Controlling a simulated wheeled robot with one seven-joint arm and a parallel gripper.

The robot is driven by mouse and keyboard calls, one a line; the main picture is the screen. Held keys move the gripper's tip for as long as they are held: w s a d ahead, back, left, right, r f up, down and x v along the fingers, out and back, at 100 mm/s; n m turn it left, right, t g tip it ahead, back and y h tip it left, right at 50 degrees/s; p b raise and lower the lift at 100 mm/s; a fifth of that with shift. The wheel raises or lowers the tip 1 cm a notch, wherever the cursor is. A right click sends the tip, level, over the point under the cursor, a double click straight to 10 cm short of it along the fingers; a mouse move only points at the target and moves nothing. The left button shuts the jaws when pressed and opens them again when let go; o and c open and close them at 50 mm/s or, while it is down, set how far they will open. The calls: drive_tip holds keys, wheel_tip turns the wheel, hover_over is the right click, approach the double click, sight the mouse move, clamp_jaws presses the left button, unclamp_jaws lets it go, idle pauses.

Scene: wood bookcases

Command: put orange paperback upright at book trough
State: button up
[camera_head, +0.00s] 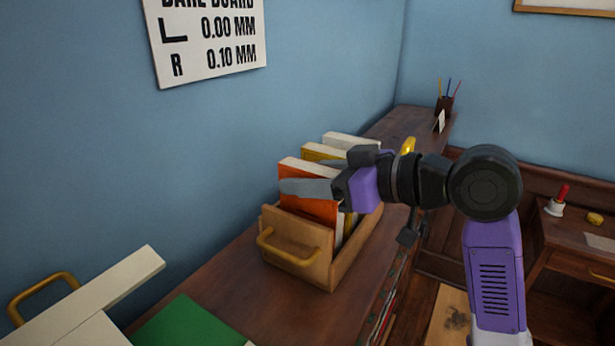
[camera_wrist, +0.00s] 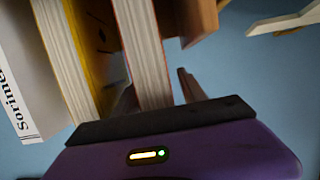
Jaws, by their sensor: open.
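The orange paperback (camera_head: 306,206) stands upright in the front of the wooden book trough (camera_head: 292,262), leaning slightly. My gripper (camera_head: 300,174) is open, with one finger in front of the orange paperback and the other behind it near its top. In the wrist view the orange paperback (camera_wrist: 147,50) shows its page edges between the two fingers (camera_wrist: 157,94). I see a gap on the side of the right finger; contact on the left side I cannot tell. The trough's wooden end (camera_wrist: 198,22) shows at the top in the wrist view.
A yellow book (camera_head: 318,152) and a white book (camera_head: 350,141) stand behind in the trough; the wrist view shows the yellow (camera_wrist: 72,55) and white (camera_wrist: 22,90) ones. A green book (camera_head: 190,325) lies on the bookcase top at front. A pencil cup (camera_head: 444,105) stands far back.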

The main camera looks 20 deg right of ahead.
drive_tip(key=shift+s+d+r, duration=0.1)
drive_tip(key=shift+s+d, duration=0.15)
drive_tip(key=b+v, duration=0.2)
drive_tip(key=v, duration=0.9)
drive_tip(key=shift+s+b, duration=0.15)
drive_tip(key=shift+b, duration=0.15)
